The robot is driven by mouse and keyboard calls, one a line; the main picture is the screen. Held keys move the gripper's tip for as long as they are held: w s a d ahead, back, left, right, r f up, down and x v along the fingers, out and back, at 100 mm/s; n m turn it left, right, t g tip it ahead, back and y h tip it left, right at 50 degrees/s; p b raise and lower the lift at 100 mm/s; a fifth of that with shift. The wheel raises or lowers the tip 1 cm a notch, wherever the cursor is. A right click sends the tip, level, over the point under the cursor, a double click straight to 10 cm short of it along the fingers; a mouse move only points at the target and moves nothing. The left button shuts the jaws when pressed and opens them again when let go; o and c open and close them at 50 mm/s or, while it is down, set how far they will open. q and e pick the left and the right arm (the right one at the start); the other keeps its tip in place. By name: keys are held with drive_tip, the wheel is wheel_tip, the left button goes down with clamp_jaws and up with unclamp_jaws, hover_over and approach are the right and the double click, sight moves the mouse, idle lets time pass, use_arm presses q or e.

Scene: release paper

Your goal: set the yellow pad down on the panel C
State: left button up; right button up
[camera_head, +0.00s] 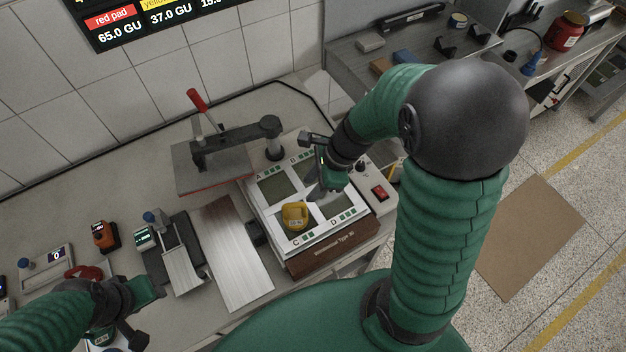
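The yellow pad (295,216) is on the front-left square of the white four-panel device, over panel C (283,239), whose letter shows just in front of it. The pad covers most of that panel's surface. My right gripper (315,192) is over the middle of the device, just behind and to the right of the pad. It looks apart from the pad, but its fingers are small and partly hidden by the wrist. My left gripper (148,312) is at the lower left, far from the pad; its finger opening is unclear.
Panels A (274,189), B and D (336,206) look bare. A press with a red-tipped lever (197,100) stands behind left of the device. A pale metal plate (236,255) lies to its left. A red button (379,192) is at its right.

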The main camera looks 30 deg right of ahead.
use_arm(q)
drive_tip(key=shift+w+a, duration=0.1)
drive_tip(key=shift+a, duration=0.45)
use_arm(e)
drive_tip(key=s+a+n+h, duration=0.1)
drive_tip(key=a+n, duration=0.1)
drive_tip(key=n, duration=0.9)
drive_tip(key=s+a+n+h, duration=0.2)
drive_tip(key=a+n, duration=0.1)
drive_tip(key=n, duration=0.9)
drive_tip(key=shift+s+r+h, duration=0.15)
drive_tip(key=shift+s+h, duration=0.15)
use_arm(q)
drive_tip(key=shift+d, duration=0.3)
use_arm(e)
drive_tip(key=shift+d, duration=0.35)
